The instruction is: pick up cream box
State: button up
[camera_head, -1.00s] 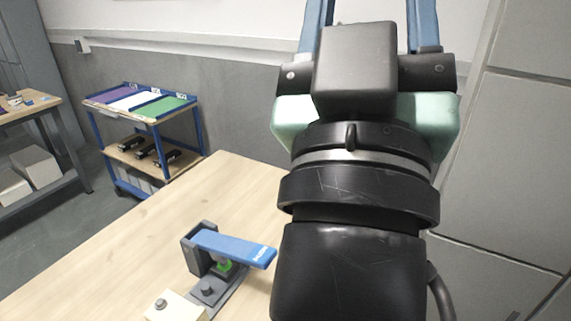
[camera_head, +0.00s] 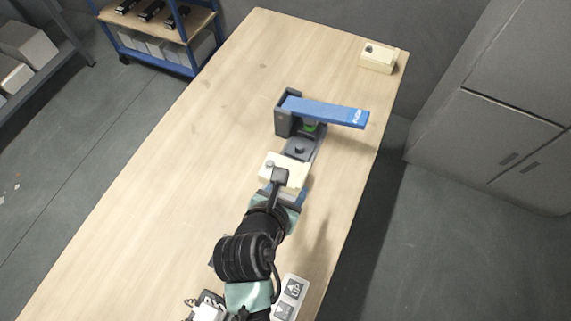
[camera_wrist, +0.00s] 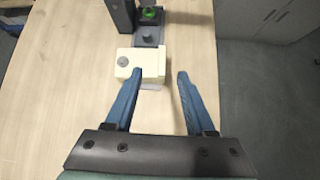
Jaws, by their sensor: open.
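A cream box (camera_head: 283,168) with a grey knob on top sits on the wooden table, just in front of the grey and blue fixture (camera_head: 299,148). It also shows in the wrist view (camera_wrist: 152,58), ahead of my fingers. My gripper (camera_wrist: 160,73) is open and empty. In the wrist view its left blue finger overlaps the box's lower part, and its right finger is beyond the box's right side. I cannot tell its height above the box. In the head view my wrist hides part of the box. A second cream box (camera_head: 377,62) stands at the table's far right corner.
The fixture's blue lever arm (camera_head: 328,112) reaches right above a green part (camera_head: 310,127). A pale panel with arrow marks (camera_head: 290,297) is at the near right. The table's left side is clear. A blue cart (camera_head: 165,30) stands beyond the table.

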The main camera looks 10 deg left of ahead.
jog(key=n, duration=0.1)
send_near(303, 174)
jog(key=w, duration=0.2)
jog(key=shift+w+d+f+p, duration=0.1)
jog(key=shift+w+d+f, duration=0.15)
jog(key=shift+w+f, duration=0.45)
jog(key=shift+w+d+f+p, duration=0.2)
jog(key=shift+w+f, duration=0.15)
jog(key=shift+f, duration=0.75)
jog(key=shift+w+d+f+p, duration=0.1)
jog(key=shift+w+d+f, duration=0.15)
jog(key=shift+w+f, duration=0.45)
jog(key=shift+s+f, duration=0.2)
jog(key=shift+c, duration=0.3)
grip_shut()
jog(key=shift+r, duration=0.1)
